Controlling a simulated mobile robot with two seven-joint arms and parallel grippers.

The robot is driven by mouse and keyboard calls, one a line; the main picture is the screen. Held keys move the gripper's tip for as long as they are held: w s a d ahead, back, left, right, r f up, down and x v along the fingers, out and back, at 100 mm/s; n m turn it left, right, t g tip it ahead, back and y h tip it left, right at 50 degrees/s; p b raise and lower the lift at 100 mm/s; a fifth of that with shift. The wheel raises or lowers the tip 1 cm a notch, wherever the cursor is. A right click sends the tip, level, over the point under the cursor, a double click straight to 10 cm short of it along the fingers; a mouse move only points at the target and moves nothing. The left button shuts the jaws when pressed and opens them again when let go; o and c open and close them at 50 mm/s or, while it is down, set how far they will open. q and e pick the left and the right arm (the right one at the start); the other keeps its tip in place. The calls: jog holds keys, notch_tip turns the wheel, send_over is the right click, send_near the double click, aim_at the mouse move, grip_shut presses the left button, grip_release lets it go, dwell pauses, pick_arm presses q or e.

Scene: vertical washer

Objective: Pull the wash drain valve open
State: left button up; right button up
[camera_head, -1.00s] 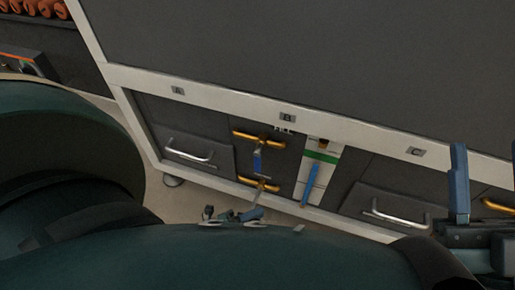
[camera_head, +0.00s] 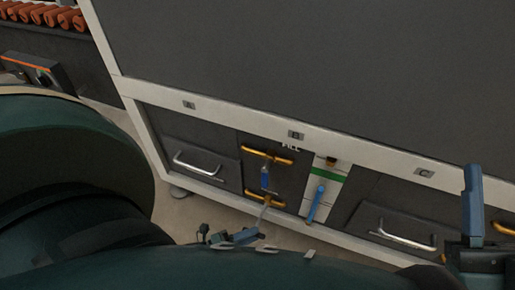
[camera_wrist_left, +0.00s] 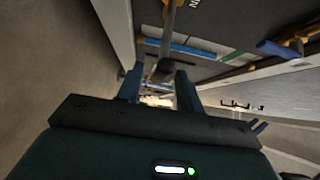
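My left gripper (camera_head: 490,215) is at the right edge of the head view, one blue finger standing clear and the other cut off. A gold bar (camera_head: 503,228), perhaps of the drain valve, shows just right of that finger. In the left wrist view the two blue fingers (camera_wrist_left: 160,88) stand apart, so the gripper is open. A grey rod (camera_wrist_left: 173,30) ends in a dark block between or just beyond them. I cannot tell whether they touch it. The lettering by the rod is cut off, with only an N readable.
The panel carries the fill valve (camera_head: 264,178) with gold bars and a blue handle. Beside it is a white strip with a blue lever (camera_head: 316,203). Silver drawer handles (camera_head: 197,165) (camera_head: 405,238) stick out. A control box (camera_head: 40,72) is at left. My arm covers the bottom.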

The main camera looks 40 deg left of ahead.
pick_arm(q)
jog(key=v, duration=1)
pick_arm(e)
jog(key=shift+a+f+m+h, duration=0.1)
jog(key=shift+f+m+h, duration=0.4)
jog(key=shift+f, duration=0.3)
jog(key=shift+r, duration=0.25)
pick_arm(q)
jog(key=shift+s, duration=0.1)
